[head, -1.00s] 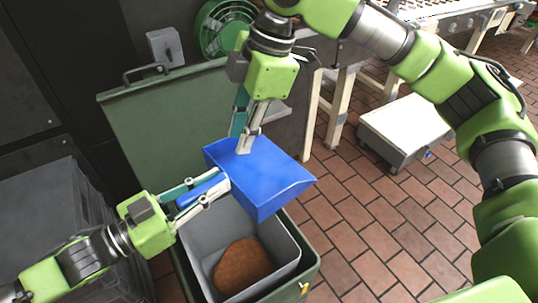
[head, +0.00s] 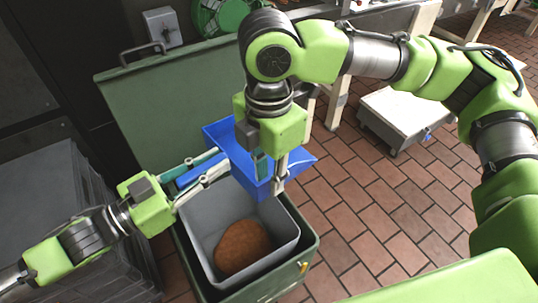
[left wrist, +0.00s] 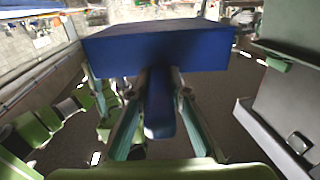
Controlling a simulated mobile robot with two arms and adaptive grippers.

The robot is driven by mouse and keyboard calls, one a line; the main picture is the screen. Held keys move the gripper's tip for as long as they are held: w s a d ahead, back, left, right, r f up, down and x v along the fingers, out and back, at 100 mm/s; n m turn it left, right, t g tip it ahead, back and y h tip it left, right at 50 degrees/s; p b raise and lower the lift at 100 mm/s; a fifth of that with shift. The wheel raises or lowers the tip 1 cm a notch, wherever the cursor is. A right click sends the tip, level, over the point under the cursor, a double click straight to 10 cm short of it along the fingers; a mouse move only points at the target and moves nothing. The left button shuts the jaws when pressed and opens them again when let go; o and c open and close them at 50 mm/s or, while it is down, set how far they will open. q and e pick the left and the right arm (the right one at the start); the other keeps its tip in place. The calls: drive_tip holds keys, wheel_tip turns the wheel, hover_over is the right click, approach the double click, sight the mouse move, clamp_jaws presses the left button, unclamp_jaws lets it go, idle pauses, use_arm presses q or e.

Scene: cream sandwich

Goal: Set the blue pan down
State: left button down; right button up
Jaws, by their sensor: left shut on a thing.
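The blue pan (head: 301,158) is held in the air above the far edge of a grey bin in the head view. My left gripper (head: 218,168) is shut on its handle. In the left wrist view, the handle (left wrist: 160,110) lies between the fingers of the left gripper, with the pan's blue wall (left wrist: 160,52) beyond it. My right gripper (head: 273,182) points down in front of the pan and hides part of it. Whether it touches the pan, and how far its fingers are apart, I cannot tell.
The grey bin (head: 293,243) holds a brown mass (head: 241,248) and sits in a green container (head: 309,258) with its lid (head: 150,110) raised behind. Stacked grey crates (head: 50,205) stand at left. A low white-topped cart (head: 405,115) stands on the open brick floor at right.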

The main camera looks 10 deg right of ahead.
drive_tip(key=shift+f, duration=1.05)
clamp_jaws()
use_arm(q)
drive_tip(key=c, duration=1.8)
unclamp_jaws()
